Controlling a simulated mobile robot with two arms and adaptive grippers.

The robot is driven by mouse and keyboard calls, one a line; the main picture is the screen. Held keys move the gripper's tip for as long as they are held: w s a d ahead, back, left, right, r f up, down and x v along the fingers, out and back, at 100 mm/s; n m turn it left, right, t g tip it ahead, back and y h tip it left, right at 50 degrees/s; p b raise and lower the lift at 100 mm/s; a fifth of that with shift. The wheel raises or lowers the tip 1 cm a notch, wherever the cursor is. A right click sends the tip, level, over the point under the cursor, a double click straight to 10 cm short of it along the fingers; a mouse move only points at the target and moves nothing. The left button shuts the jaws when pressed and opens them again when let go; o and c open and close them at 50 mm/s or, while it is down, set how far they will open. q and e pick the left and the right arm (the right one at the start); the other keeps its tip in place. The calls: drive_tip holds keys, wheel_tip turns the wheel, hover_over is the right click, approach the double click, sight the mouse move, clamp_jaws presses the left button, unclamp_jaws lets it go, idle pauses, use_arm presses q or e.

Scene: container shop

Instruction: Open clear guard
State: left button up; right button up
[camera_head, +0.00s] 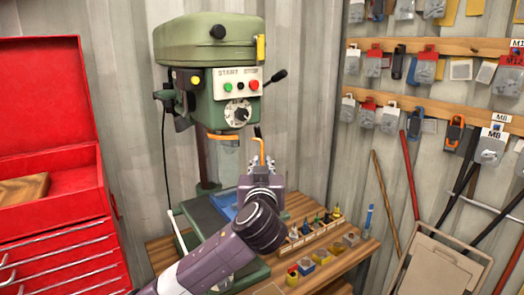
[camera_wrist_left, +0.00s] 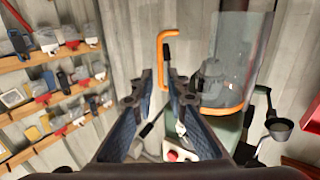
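The clear guard (camera_head: 227,160) is a see-through shield with an orange rim, hanging below the head of the green drill press (camera_head: 212,60). Its orange bent handle (camera_head: 262,147) sticks out on the right side. In the left wrist view the guard (camera_wrist_left: 238,60) is at upper right and the handle (camera_wrist_left: 161,42) at top centre. My left gripper (camera_head: 262,163) points up just below the handle. Contact with the handle cannot be told. My right gripper is not in view.
A wooden bench (camera_head: 340,262) carries a rack of bits (camera_head: 310,228) and small coloured blocks. A red tool chest (camera_head: 55,240) stands at left. Tool shelves (camera_head: 430,110) line the right wall. A black lever (camera_head: 275,76) juts from the press above the handle.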

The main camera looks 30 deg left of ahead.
sight(262, 153)
use_arm(q)
drive_tip(key=shift+w+a+r+p, duration=0.5)
drive_tip(key=shift+w+a+p, duration=0.1)
drive_tip(key=shift+w, duration=0.1)
drive_tip(key=shift+p+x, duration=0.45)
drive_tip(key=shift+x, duration=0.75)
drive_tip(key=shift+w+a+f, duration=0.35)
drive_tip(key=shift+w, duration=0.3)
clamp_jaws()
drive_tip(key=shift+s, duration=0.1)
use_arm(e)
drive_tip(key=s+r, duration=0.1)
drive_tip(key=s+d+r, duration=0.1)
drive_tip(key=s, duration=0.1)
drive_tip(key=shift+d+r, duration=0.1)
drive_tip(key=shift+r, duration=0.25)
